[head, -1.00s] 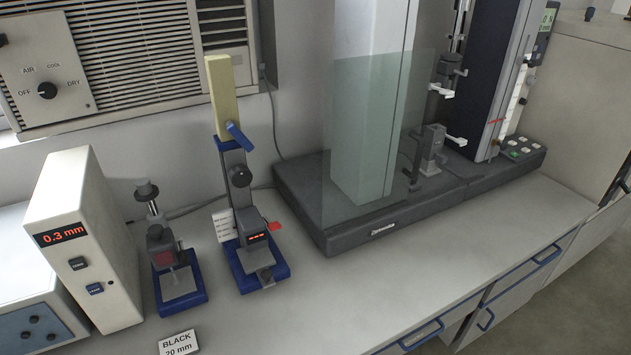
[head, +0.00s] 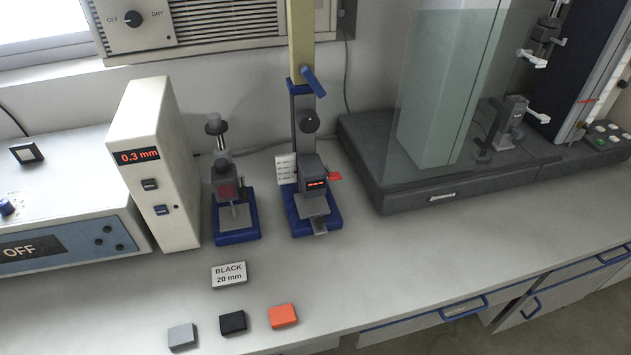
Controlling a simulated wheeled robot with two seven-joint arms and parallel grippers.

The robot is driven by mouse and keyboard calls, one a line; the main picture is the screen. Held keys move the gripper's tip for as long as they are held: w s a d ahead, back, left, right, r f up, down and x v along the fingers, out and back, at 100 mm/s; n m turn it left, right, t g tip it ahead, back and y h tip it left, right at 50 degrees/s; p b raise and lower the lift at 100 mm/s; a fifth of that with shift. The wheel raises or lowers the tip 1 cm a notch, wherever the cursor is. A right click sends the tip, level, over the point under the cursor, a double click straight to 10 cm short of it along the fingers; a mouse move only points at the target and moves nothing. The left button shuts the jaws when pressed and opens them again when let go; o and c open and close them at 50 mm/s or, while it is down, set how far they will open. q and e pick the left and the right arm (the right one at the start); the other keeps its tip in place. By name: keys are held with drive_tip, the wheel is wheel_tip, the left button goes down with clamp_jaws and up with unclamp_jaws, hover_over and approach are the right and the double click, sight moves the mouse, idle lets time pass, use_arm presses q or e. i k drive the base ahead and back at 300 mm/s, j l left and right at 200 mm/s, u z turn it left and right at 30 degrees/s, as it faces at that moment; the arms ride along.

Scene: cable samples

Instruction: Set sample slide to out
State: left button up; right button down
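A stand tester with a blue base (head: 300,222) and a small red-lit display (head: 316,183) stands on the bench, mid-view. A grey metal plate (head: 314,204) sits low at its front, and a small metal piece (head: 320,227) projects at the base's front edge; either may be the sample slide, and I cannot tell which. A smaller gauge stand (head: 238,227) with a blue base is to its left, also with a metal plate. Neither of my grippers is in view.
A white box reading 0.3 mm (head: 168,215) and a unit reading OFF (head: 70,247) stand at left. A large glass-shielded machine (head: 430,195) stands right.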

sight(314, 208)
drive_tip(key=k+j+z, duration=0.15)
drive_tip(key=z, duration=0.2)
drive_tip(key=k+j+z, duration=0.1)
drive_tip(key=z, duration=0.25)
drive_tip(key=k+z, duration=0.35)
drive_tip(key=i+j, duration=0.05)
drive_tip(key=i, duration=0.05)
